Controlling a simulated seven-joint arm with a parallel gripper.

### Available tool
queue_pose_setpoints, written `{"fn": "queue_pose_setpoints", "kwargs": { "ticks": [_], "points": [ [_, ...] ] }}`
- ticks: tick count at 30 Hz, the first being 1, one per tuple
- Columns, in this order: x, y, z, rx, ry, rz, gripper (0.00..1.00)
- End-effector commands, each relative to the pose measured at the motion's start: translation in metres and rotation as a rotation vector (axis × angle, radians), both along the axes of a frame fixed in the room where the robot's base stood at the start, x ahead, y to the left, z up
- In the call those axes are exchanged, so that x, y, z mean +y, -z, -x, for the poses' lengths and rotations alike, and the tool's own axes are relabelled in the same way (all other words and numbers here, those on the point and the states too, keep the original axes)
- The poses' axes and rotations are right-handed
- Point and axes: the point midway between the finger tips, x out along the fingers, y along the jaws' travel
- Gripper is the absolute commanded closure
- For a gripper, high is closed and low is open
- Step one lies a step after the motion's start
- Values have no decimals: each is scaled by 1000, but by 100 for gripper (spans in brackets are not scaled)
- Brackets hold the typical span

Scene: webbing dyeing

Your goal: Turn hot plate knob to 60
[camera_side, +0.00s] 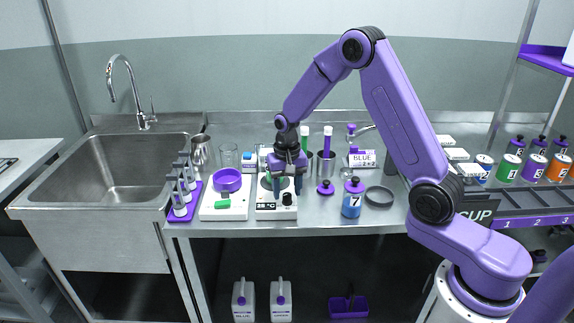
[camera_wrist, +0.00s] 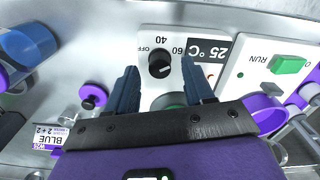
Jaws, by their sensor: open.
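The white hot plate (camera_side: 264,213) stands near the front of the steel counter, with a black knob (camera_side: 287,199) on its front panel. In the wrist view, the knob (camera_wrist: 160,65) has the marks OFF, 40 and 60 around it, and the display (camera_wrist: 211,53) reads 25 °C. The exact direction of the knob's pointer is too small to tell. My gripper (camera_side: 288,187) is open above the hot plate. In the wrist view, its two fingers lie to either side of the knob, apart from it and with nothing between them.
Left of the hot plate is a white device (camera_side: 240,211) with a purple bowl (camera_side: 228,180) and a green button. A blue bottle (camera_side: 352,203) marked 7 and a grey ring dish (camera_side: 379,196) stand to the right.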

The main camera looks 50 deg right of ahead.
Motion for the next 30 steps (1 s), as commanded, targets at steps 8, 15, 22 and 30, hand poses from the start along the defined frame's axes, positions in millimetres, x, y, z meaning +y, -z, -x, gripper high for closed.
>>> {"fn": "queue_pose_setpoints", "kwargs": {
  "ticks": [8,15,22,30],
  "points": [
    [0,-52,-1,-8,0,0,48],
    [0,-103,-1,-7,0,0,48],
    [0,-144,-1,-5,0,-1,48],
    [0,-166,0,-1,0,0,48]
  ]
}}
